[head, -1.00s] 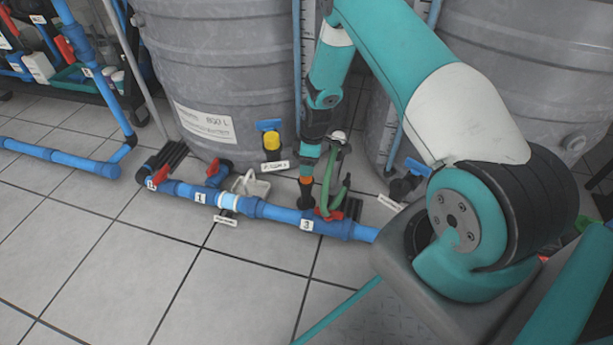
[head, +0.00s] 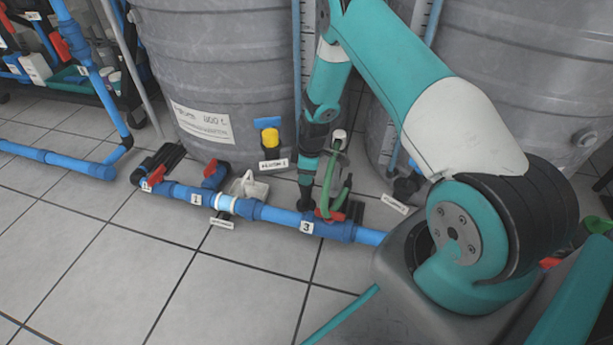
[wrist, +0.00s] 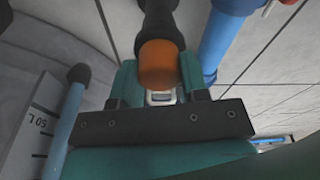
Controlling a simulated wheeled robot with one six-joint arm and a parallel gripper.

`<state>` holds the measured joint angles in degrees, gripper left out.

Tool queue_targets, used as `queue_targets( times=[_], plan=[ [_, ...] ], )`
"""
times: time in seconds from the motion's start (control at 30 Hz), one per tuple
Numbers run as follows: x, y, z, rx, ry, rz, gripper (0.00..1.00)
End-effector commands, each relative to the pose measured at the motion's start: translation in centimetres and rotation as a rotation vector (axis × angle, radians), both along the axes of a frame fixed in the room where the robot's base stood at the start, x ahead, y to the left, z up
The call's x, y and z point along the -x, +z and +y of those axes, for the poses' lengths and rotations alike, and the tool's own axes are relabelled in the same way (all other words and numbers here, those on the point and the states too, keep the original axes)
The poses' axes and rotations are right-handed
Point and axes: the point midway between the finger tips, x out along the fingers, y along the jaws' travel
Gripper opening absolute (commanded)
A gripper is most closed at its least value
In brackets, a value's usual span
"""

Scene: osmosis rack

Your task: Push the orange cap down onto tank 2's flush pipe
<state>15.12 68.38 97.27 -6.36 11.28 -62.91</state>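The orange cap (wrist: 158,65) sits between the two teal fingers of my gripper (wrist: 159,78) in the wrist view, with a finger against each side. A black pipe (wrist: 160,22) lies in line beyond the cap. Whether the cap is fully seated cannot be seen. In the head view my gripper (head: 308,172) points down over a short black upright pipe (head: 306,200) on the blue line by label 3. The cap is hidden there.
The blue floor pipe (head: 273,213) carries red-handled valves. A green hose (head: 327,190) and red handle stand just right of my gripper. Grey tanks (head: 220,60) rise behind. The tiled floor in front is clear.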

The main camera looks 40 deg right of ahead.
Motion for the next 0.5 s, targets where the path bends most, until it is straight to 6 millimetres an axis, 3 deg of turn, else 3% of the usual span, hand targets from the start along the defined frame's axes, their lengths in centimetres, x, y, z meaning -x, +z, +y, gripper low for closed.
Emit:
queue_targets(
  times=[0.33, 0.5],
  plan=[
    [0.0, 0.1, 0.0, 0.000, 0.000, 0.000, 0.20],
    [0.0, 1.2, 0.0, 0.000, 0.000, -0.001, 0.20]
  ],
)
